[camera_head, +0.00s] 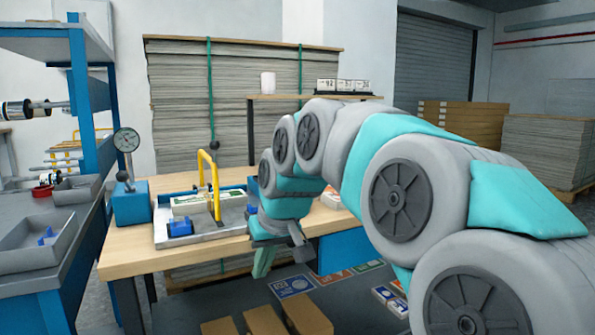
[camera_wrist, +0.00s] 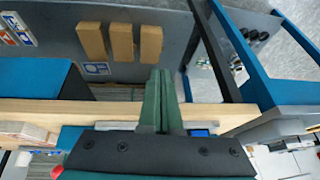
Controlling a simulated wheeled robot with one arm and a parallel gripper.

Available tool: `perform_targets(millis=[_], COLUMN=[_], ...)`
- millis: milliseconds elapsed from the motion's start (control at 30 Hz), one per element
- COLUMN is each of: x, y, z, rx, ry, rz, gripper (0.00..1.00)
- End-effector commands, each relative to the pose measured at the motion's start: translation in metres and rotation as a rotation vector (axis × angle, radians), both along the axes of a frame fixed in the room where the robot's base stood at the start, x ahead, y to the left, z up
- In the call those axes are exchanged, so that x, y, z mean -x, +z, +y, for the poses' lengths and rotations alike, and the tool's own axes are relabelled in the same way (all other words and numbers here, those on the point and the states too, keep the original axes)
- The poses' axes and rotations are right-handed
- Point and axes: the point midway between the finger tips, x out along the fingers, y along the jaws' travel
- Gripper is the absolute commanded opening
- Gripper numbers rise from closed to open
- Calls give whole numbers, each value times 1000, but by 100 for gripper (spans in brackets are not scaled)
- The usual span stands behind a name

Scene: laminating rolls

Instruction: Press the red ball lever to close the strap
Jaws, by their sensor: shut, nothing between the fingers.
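My gripper (camera_head: 263,264) hangs just off the front edge of the wooden table (camera_head: 160,258) in the head view. Its green fingers (camera_wrist: 163,75) are closed together and empty in the wrist view. A red rounded piece (camera_wrist: 57,172) shows at the bottom edge of the wrist view, mostly cut off; I cannot tell whether it is the ball lever. No red ball shows clearly in the head view, and my arm hides part of the table. A grey tray (camera_head: 160,236) with a yellow handle (camera_head: 215,181) stands left of my gripper. I cannot tell which part is the strap to close.
A blue block (camera_head: 130,205) with a gauge (camera_head: 127,140) stands left of the tray. Blue shelving (camera_head: 80,85) holds rolls and bins further left. Brown boxes (camera_head: 264,321) lie below the table front. Stacked sheets (camera_head: 175,110) with green bands stand behind.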

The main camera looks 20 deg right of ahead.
Motion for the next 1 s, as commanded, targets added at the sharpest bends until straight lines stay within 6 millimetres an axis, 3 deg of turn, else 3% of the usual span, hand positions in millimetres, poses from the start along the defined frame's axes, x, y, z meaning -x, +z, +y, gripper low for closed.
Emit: perform_targets(millis=[100,300,600,800,1000], x=[-36,-85,-132,-144,-146], y=[37,94,168,192,199], z=[-19,-60,-134,-167,-176], rx=[-13,-23,-15,-6,-1], ry=[-22,-72,-167,-212,-224], rz=[-84,-218,-400,-463,-482], gripper=[0,0,0,0,0])
